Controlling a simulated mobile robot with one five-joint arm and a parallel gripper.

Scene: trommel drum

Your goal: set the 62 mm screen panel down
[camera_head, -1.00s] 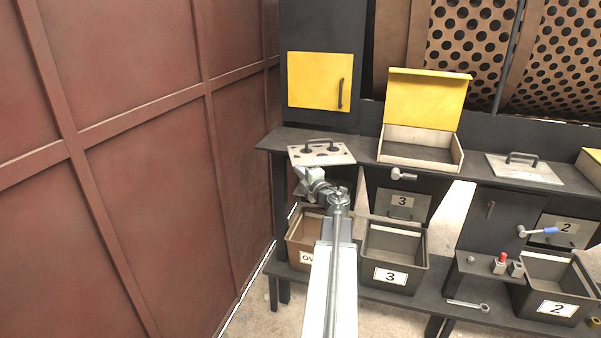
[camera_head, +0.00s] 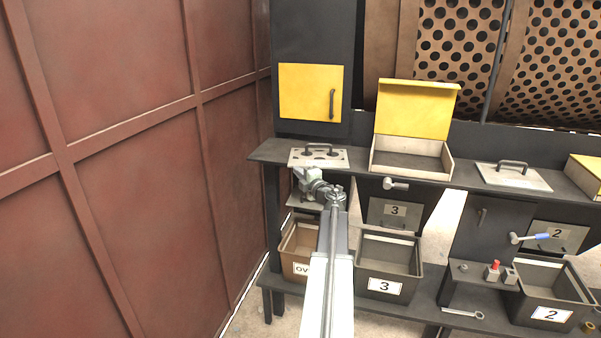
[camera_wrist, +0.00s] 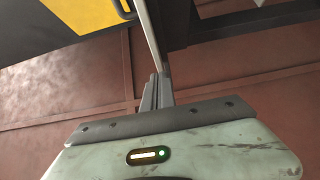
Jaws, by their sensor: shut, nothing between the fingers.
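A pale metal screen panel (camera_head: 334,161) with holes and a dark handle lies at the left end of the dark bench top (camera_head: 268,153). I take it for the 62 mm panel; no size label is legible. My gripper (camera_head: 300,174) appears just in front of and below the panel in the picture; the gap in depth is unclear. In the wrist view my gripper's dark fingers (camera_wrist: 157,92) are together, with nothing seen held. A thin pale strip crosses in front of them; I cannot tell what it is.
A yellow-lidded open box (camera_head: 412,163) stands right of the panel. A second handled panel (camera_head: 513,178) lies further right. Below are a brown bin (camera_head: 301,269) and a grey bin marked 3 (camera_head: 387,287). A rust-red wall (camera_head: 130,170) closes the left side.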

